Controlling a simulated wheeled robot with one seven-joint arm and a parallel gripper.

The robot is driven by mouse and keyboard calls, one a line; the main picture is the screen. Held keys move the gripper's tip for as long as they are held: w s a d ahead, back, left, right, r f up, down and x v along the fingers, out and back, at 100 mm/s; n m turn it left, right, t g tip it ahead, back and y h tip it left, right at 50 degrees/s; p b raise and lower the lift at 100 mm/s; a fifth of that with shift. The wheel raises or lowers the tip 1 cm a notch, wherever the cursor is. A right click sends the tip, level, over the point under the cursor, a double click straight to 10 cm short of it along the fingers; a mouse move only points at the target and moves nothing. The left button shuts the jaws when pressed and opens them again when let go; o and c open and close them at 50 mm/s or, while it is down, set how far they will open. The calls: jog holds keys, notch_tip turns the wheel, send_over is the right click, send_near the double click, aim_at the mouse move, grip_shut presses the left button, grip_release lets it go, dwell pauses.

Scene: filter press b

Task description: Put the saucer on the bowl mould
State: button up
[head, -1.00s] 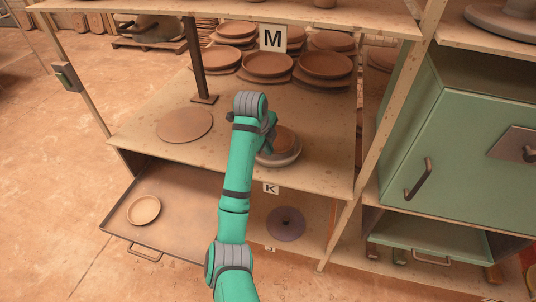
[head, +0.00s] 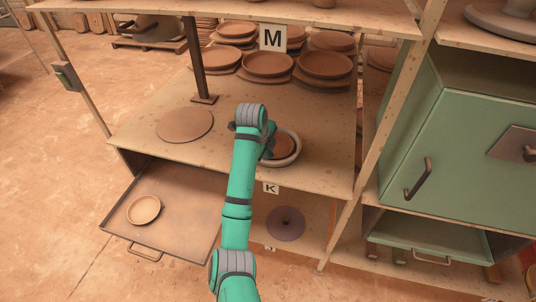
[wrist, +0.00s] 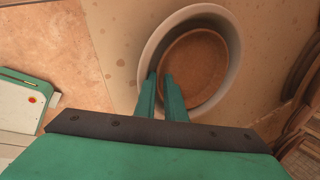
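The saucer (head: 284,146) is a round terracotta dish. In the head view it shows over the bowl mould (head: 294,159), a pale grey ring-rimmed form on the middle shelf near its front edge. In the wrist view the saucer (wrist: 195,65) lies within the mould's pale rim (wrist: 234,50), nearer its lower side. My gripper (wrist: 160,78) has its fingers close together, one on each side of the saucer's left rim, so it looks shut on that rim. I cannot tell whether the saucer touches the mould. My arm hides its left side in the head view.
A flat terracotta disc (head: 185,125) lies left on the same shelf, by a dark post (head: 198,60). Stacked dishes (head: 267,65) stand behind, near sign M. Below, a pulled-out tray (head: 178,238) holds a small dish (head: 144,210). A green cabinet (head: 455,140) stands right.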

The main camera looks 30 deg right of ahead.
jog(key=v, duration=1.2)
jog(key=shift+s+d+r, duration=0.1)
jog(key=shift+a, duration=0.2)
